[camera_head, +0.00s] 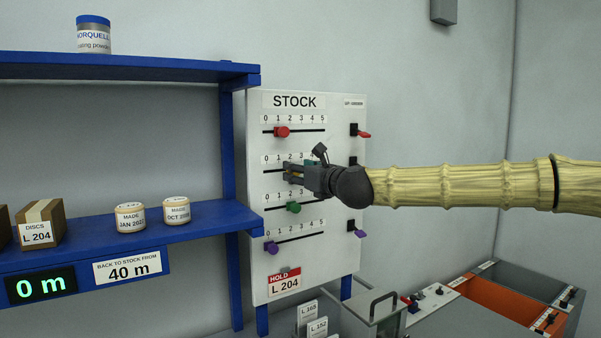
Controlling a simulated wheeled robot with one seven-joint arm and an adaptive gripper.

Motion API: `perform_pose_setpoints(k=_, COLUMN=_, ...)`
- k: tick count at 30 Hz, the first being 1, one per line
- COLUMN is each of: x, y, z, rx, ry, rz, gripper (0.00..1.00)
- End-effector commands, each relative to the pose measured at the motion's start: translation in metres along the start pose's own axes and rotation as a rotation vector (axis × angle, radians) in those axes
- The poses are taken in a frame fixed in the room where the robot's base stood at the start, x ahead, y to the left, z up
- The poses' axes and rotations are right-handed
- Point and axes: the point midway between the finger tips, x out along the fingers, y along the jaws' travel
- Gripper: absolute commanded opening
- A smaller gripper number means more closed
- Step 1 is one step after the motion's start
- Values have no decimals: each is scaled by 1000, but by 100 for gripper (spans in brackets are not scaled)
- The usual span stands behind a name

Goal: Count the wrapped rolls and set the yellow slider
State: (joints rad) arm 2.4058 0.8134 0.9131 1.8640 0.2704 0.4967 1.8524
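The white STOCK board (345,240) carries rows of slots numbered 0 to 5. My gripper (288,172) reaches in from the right and its fingertips are at the second row, around marks 2 to 3. A little yellow (296,178) shows between the fingers, apparently the yellow slider, mostly hidden. I cannot tell whether the fingers are closed on it. The red slider (282,132) is near 1, the green slider (293,207) near 2, and the purple slider (272,248) near 0. Two short pale cylinders, labelled MADE JAN (130,218) and OCT (176,210), stand on the blue shelf.
A carton marked DISCS L 204 (40,224) sits left on the blue shelf (205,222). A sign reads 40 m (128,268), and a display reads 0 m (40,286). A red HOLD L 204 tag (284,281) is on the board. Orange-and-grey bins (500,302) stand lower right.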

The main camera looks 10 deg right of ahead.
Motion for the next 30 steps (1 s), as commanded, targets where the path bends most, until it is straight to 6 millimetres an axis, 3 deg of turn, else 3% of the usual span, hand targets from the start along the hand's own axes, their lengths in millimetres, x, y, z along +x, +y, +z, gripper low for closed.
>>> perform_pose_setpoints(k=8, x=-10, y=0, z=0, rx=0, ry=-1, rz=0, gripper=47)
perform_pose_setpoints(k=24, x=-96, y=-1, z=0, rx=1, ry=-2, rz=0, gripper=47)
perform_pose_setpoints(k=30, x=-115, y=-1, z=1, rx=1, ry=-2, rz=0, gripper=47)
